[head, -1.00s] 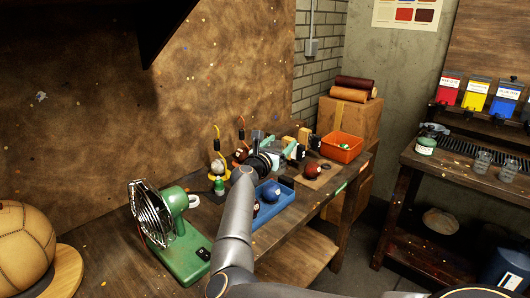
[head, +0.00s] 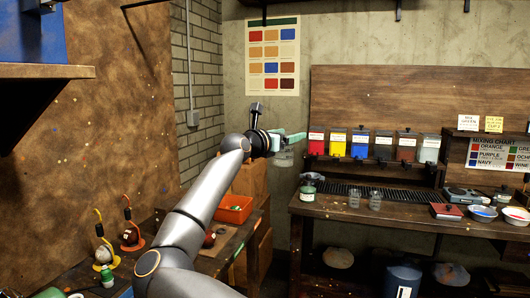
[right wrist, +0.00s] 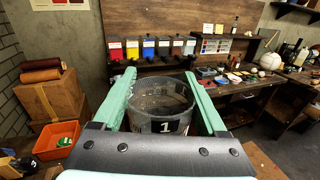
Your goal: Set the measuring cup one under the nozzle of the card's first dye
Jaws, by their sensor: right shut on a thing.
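My right gripper (head: 290,138) is shut on a clear measuring cup (head: 284,158), held in the air left of the dye dispensers. In the right wrist view the cup (right wrist: 162,105) sits between the green fingers, upright, with a "1" on its label. The row of dispensers stands on the back shelf: red (head: 316,143), yellow (head: 337,144), blue (head: 359,145), then brownish and greyish ones. Their nozzles are too small to make out well. Two small cards (head: 468,122) (head: 493,124) stand on the right shelf; their writing is only partly readable. My left gripper is not in view.
Below the dispensers is a dark slatted drip grate (head: 390,191). Two clear cups (head: 353,198) (head: 375,198) and a green-labelled jar (head: 308,192) stand on the bench in front. A scale (head: 465,196) and bowls are further right. An orange bin (head: 234,209) is at the left.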

